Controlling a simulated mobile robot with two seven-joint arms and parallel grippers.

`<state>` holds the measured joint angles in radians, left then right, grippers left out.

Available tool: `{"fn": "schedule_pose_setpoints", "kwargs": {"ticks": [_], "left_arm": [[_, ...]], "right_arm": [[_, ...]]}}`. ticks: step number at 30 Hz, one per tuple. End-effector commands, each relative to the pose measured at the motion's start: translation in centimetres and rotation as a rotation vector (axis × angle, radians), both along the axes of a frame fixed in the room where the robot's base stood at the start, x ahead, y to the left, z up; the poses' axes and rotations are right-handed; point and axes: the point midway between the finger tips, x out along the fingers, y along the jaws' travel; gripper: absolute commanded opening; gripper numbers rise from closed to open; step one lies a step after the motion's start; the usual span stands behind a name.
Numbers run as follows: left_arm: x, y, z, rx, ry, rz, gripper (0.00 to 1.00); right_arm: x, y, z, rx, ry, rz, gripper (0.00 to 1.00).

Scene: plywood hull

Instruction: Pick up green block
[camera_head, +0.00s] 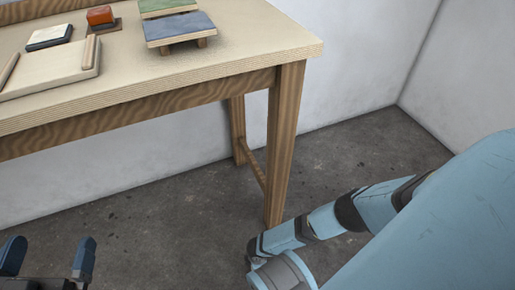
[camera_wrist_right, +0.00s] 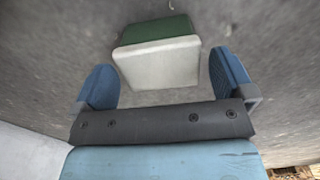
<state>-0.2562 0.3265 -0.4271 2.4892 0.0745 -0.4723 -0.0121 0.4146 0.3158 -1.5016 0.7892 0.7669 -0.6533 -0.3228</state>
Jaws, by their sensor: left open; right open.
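A block with a dark green part (camera_wrist_right: 158,28) and a pale grey-white face shows in the right wrist view, apparently on grey floor. My right gripper (camera_wrist_right: 162,62) is open, with one blue finger on each side of the block. Gaps show between the block and both fingers, and the gripper is not closed on it. In the head view this block does not show, and the right gripper's fingers are hidden or out of frame. My left gripper (camera_head: 52,243) is open and empty at the bottom left, over the floor.
A wooden table (camera_head: 240,52) holds a blue-grey platform (camera_head: 180,27), a green-topped platform (camera_head: 165,7), an orange-red block (camera_head: 100,15), a black-edged pale block (camera_head: 49,36) and a wooden tray (camera_head: 45,75). Its leg (camera_head: 284,140) stands near my right arm. White walls surround the floor.

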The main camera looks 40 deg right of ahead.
Motion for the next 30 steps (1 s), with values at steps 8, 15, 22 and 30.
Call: {"fn": "schedule_pose_setpoints", "kwargs": {"ticks": [8, 15, 22, 30], "left_arm": [[0.3, 0.2, 0.2, 0.029, -0.056, 0.003, 1.00], [0.3, 0.2, 0.2, 0.028, -0.054, 0.002, 1.00], [0.3, 0.2, 0.2, 0.028, -0.054, 0.002, 1.00], [0.3, 0.1, 0.8, 0.018, -0.033, -0.001, 1.00]], "right_arm": [[0.0, 0.0, -1.2, 0.000, 0.000, 0.000, 1.00], [0.0, 0.0, -1.2, 0.000, 0.000, -0.001, 0.66], [0.0, 0.0, -1.1, 0.000, 0.000, -0.001, 0.51], [0.0, 0.0, 0.1, 0.001, 0.000, -0.002, 0.51]]}}
